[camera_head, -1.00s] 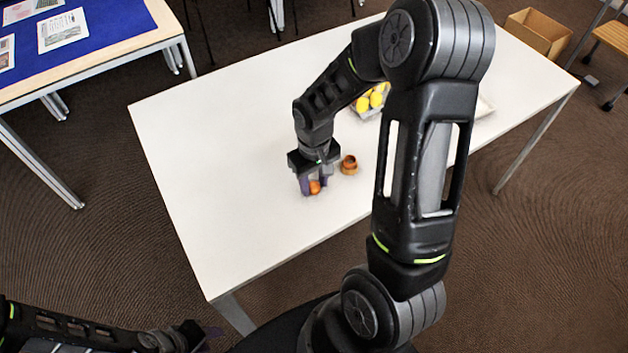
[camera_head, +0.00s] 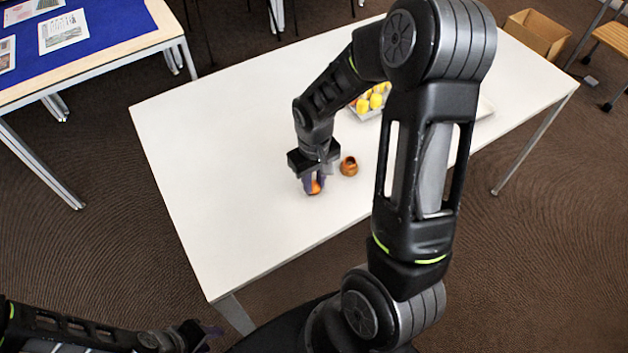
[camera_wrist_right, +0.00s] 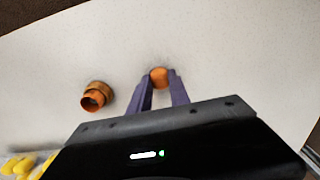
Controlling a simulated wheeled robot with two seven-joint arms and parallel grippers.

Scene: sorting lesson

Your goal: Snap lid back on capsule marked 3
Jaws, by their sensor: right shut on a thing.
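An orange lid (camera_head: 315,187) is between the fingertips of my right gripper (camera_head: 313,184), which is shut on it at the table top. The lid also shows in the right wrist view (camera_wrist_right: 159,77), held between the purple fingers. An open orange-brown capsule (camera_head: 349,166) stands just right of the gripper in the head view, and to its left in the right wrist view (camera_wrist_right: 95,97). I cannot make out a number on it. My left gripper (camera_head: 212,334) is low at the left, away from the table; its fingers are too small to judge.
A tray with yellow and orange pieces (camera_head: 372,100) stands farther back on the white table (camera_head: 230,130), partly behind my right arm. The table's left side is clear. A blue-topped table (camera_head: 105,25) and a cardboard box (camera_head: 538,32) stand beyond.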

